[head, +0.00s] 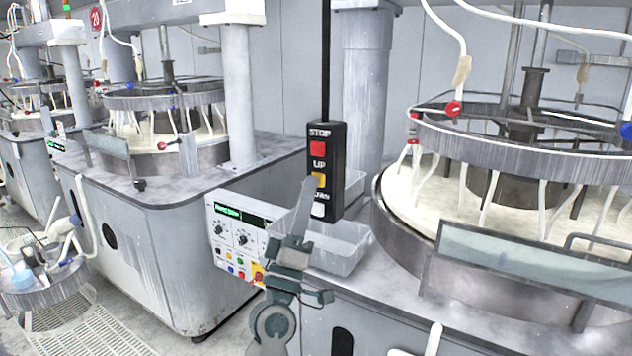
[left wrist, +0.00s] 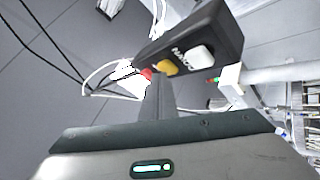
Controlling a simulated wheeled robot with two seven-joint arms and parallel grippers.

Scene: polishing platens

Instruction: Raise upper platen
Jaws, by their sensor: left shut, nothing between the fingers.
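A black pendant control box (head: 325,208) hangs upright on a black cable. It carries a red STOP button (head: 318,148), a yellow UP button (head: 318,180) and a white DOWN button (head: 318,209). My left gripper (head: 309,186) is shut and empty, its fingertips at the UP button, partly covering it. In the left wrist view the fingers (left wrist: 159,84) point at the yellow button (left wrist: 166,68), beside the white one (left wrist: 198,56); contact cannot be told. The upper platen (head: 520,145) of the right machine sits raised above the pale lower plate (head: 400,200). My right gripper is not in view.
A clear plastic bin (head: 340,255) stands behind and below the pendant. A panel (head: 232,240) with knobs and coloured buttons is left of my left gripper. A second polishing machine (head: 150,240) stands at left, and a bucket with hoses (head: 45,290) is at far left.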

